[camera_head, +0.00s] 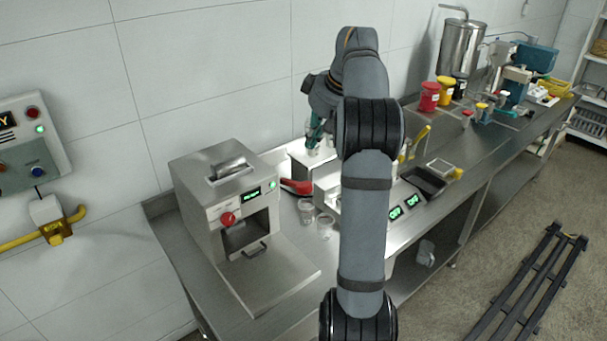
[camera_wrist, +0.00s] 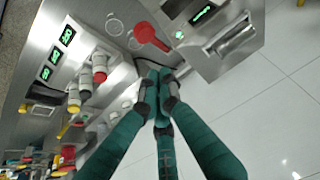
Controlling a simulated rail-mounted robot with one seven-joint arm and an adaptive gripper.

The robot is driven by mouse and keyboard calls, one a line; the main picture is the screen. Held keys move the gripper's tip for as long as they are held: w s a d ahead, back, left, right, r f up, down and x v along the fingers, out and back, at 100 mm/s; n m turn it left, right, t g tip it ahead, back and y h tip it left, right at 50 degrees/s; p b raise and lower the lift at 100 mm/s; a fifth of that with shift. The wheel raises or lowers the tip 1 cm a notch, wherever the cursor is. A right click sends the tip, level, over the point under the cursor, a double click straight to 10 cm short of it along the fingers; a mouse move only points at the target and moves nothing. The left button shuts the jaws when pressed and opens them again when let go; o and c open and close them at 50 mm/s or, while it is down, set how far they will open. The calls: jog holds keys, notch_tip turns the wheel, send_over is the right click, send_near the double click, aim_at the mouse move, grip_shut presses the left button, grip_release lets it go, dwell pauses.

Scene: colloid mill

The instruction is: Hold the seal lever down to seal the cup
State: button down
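A red lever-like handle (camera_head: 297,187) sticks out low beside the steel box machine. It also shows in the wrist view (camera_wrist: 150,37), ahead of the fingertips and apart from them. I take it for the seal lever. Two clear cups stand on the counter to its right: one nearer the lever (camera_head: 306,210) and one nearer the front (camera_head: 325,228). My gripper (camera_head: 315,139) hangs over the counter behind the lever, partly hidden by my arm. In the wrist view its teal fingers (camera_wrist: 160,80) have their tips close together, apparently shut, with nothing clearly held.
The steel box machine (camera_head: 205,178) has a red knob (camera_head: 228,218), a green display and an open front. Dispensers with green displays (camera_head: 396,212) stand right of the cups. A dark tray (camera_head: 427,181) and several coloured jars are farther along. The white wall is close behind.

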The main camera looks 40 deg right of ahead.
dwell(0.3)
send_over(299, 184)
jog(key=f, duration=0.8)
jog(key=shift+s+d+f, duration=0.1)
jog(key=shift+s+f, duration=0.5)
jog(key=shift+f, duration=0.95)
jog(key=shift+s+f, duration=0.35)
jog(key=shift+f, duration=0.5)
